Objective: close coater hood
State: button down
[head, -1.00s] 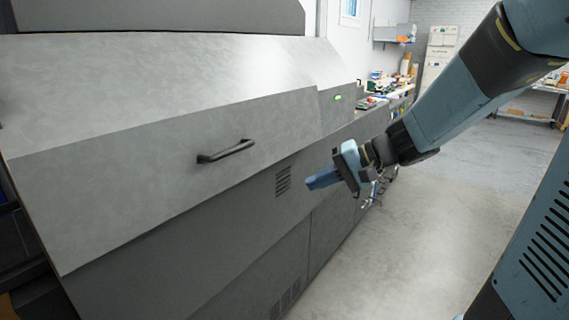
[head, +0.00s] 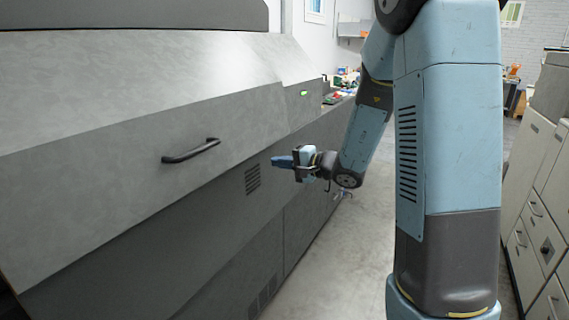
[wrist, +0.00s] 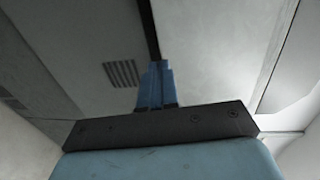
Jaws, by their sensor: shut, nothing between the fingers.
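The coater hood (head: 90,150) is the big grey slanted cover on the left in the head view, with a black bar handle (head: 191,151) on its front face. The hood is down over the grey machine body, and no open gap shows. My gripper (head: 276,161) is shut and empty. It points left at the machine front, right of the handle and slightly lower, near the vent grille (head: 252,180). In the wrist view, the shut blue fingers (wrist: 157,85) show in front of the grey panels, with the vent (wrist: 122,74) to their left. The handle is not in the wrist view.
A small green-lit display (head: 304,93) sits on the machine's far part. Clutter (head: 343,82) lies on a surface behind. Pale drawer cabinets (head: 535,200) stand at the right. The floor (head: 345,245) between machine and my body is clear.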

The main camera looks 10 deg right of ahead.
aim_at(245, 159)
jog(key=x, duration=1)
jog(key=shift+w, duration=0.1)
